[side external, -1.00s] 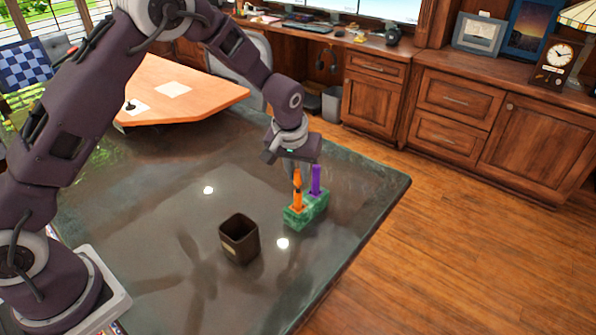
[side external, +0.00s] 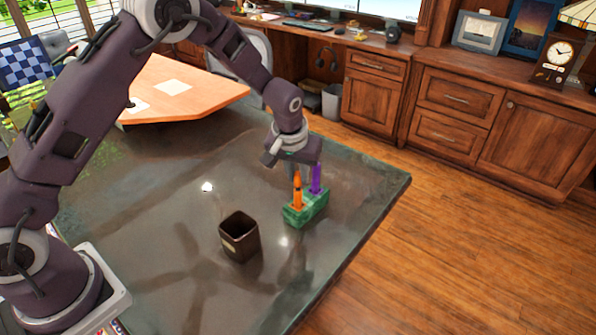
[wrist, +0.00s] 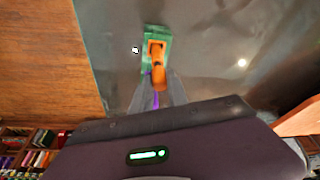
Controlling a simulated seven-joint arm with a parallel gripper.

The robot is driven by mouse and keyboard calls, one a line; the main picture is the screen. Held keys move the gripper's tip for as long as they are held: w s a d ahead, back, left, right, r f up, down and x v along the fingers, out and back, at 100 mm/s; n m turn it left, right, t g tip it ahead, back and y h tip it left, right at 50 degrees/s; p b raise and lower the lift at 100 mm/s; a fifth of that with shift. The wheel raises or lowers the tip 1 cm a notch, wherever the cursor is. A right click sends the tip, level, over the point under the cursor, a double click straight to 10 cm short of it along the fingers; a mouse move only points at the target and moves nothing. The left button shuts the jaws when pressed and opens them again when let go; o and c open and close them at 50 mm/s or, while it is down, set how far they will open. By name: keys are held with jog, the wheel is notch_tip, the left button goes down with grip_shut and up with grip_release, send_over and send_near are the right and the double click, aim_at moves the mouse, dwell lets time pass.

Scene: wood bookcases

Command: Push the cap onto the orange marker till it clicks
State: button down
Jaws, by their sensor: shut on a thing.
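The orange marker (side external: 297,196) stands upright in a green block (side external: 306,210) on the dark table. Its orange cap (side external: 297,177) is at its top, in line with it, directly under my gripper (side external: 298,172). My gripper points down and is shut on the cap; the fingers partly hide the contact. I cannot tell whether any gap is left between cap and marker. In the wrist view the orange cap (wrist: 160,72) shows at the fingertips, over the green block (wrist: 148,36).
A purple marker (side external: 316,181) stands in the same block, close beside the fingers. The table's right edge (side external: 370,238) is near the block. The table around the cup is clear.

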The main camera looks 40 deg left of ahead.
jog(key=shift+f, duration=0.9)
jog(key=c, duration=0.7)
grip_release()
jog(key=shift+c, duration=0.2)
jog(key=shift+r, duration=3.55)
jog(key=shift+r, duration=0.1)
